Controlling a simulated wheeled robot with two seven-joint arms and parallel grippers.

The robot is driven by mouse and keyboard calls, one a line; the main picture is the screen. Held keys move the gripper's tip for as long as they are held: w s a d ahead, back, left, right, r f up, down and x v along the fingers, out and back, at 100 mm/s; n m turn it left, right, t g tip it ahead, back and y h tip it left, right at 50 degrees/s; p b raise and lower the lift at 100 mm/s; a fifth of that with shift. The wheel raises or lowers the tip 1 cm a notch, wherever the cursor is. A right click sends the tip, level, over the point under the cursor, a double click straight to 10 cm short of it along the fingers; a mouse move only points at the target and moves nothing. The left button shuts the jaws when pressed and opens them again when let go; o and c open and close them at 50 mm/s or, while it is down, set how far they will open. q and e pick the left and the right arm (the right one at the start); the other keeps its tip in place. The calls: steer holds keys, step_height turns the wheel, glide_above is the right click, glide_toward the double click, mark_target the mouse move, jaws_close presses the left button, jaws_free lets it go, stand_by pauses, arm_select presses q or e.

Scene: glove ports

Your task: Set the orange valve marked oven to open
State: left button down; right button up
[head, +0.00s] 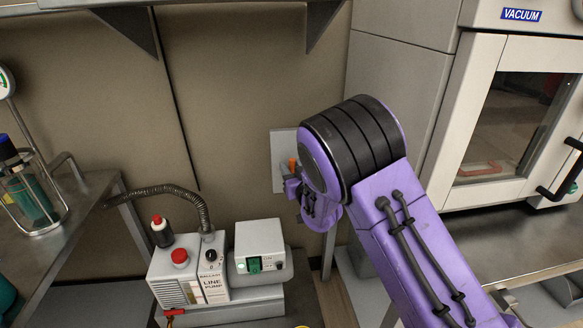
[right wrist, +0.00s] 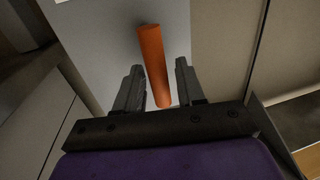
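The orange valve handle (right wrist: 153,62) is a plain rod in front of a pale grey wall plate (right wrist: 95,35) in the right wrist view. In the head view only a small bit of the orange handle (head: 293,163) shows, beside the wall plate (head: 279,150). My right gripper (right wrist: 158,68) is open, with one finger on each side of the handle. A gap shows between the handle and each finger. My purple right arm hides most of the valve in the head view, and no oven marking is readable. My left gripper is not in view.
A line pump (head: 210,285) with a ribbed hose and a grey box (head: 259,245) stands below and left of the valve. A vacuum oven (head: 515,110) stands at the right. A steel bench (head: 50,245) is at the left, with a wire holder (head: 35,200).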

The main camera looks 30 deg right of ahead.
steer(key=shift+r, duration=0.1)
steer(key=v, duration=1)
steer(key=shift+s, duration=0.25)
